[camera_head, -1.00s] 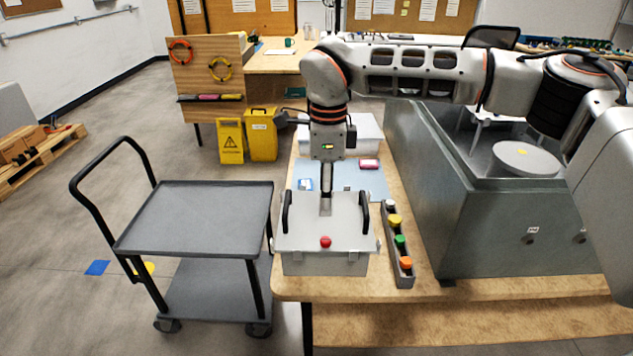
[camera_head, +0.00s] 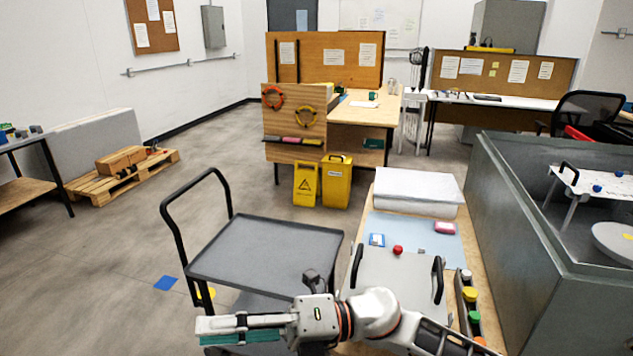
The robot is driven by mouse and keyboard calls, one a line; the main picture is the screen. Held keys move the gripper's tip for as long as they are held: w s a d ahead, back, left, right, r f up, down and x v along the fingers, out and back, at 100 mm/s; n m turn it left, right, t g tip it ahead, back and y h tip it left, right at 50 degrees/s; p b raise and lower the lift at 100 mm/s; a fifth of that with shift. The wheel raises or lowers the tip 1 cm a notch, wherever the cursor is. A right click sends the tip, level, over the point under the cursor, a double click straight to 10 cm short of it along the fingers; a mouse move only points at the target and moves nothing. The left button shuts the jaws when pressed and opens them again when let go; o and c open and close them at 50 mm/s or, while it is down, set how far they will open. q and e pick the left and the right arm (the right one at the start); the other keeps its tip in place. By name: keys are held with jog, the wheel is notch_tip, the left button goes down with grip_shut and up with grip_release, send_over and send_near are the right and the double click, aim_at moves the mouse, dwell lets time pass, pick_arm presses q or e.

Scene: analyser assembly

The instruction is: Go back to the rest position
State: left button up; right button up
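My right gripper (camera_head: 242,328) is at the bottom of the head view and points left. It is in front of the trolley, clear of the grey case. Long teal-green bars lie along its finger end; I cannot tell whether they are its fingers or something held, or whether it is open or shut. The grey case (camera_head: 396,283) with two black handles stands on the wooden bench (camera_head: 487,318). A red knob (camera_head: 398,250) shows at its far edge. My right forearm hides the case's front. My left gripper is not in view.
The grey trolley (camera_head: 268,255) stands left of the bench. A strip of coloured buttons (camera_head: 470,294) lies right of the case. A large grey metal tank (camera_head: 533,250) is at the right.

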jog(key=w+d+f+m+t+y, duration=0.2)
jog(key=w+d+m+t, duration=0.45)
jog(key=m+t, duration=0.8)
jog(key=w+d+f+m+t+h, duration=0.4)
jog(key=d+f+m+t+h, duration=0.2)
jog(key=d+f+m+h, duration=0.5)
jog(key=s+d+f+m+g+h, duration=0.2)
jog(key=s+d+f+m, duration=0.4)
jog(key=f, duration=0.6)
jog(key=s+d+f+m+g+h, duration=0.3)
jog(key=s+d+f+m+h, duration=0.2)
jog(key=s+d+f+m, duration=0.2)
jog(key=s+d+f, duration=0.2)
jog(key=d+f, duration=0.2)
jog(key=f, duration=0.2)
jog(key=shift+s, duration=0.2)
jog(key=shift+f, duration=0.1)
